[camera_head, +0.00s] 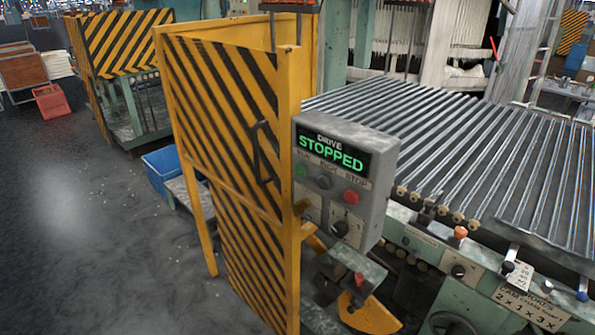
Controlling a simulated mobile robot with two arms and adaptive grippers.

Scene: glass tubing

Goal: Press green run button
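The green run button (300,170) is at the left of the button row on a grey control box (376,191). A dark button (323,183) is in the middle of the row and a red stop button (351,196) is at its right. A black knob (340,229) is lower on the box. Neither of my grippers is in view.
A yellow-and-black striped guard panel (225,130) stands directly left of the box. A bed of metal rollers (460,150) lies behind and right of it. A blue crate (161,168) is on the floor. Open grey floor (80,220) lies to the left.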

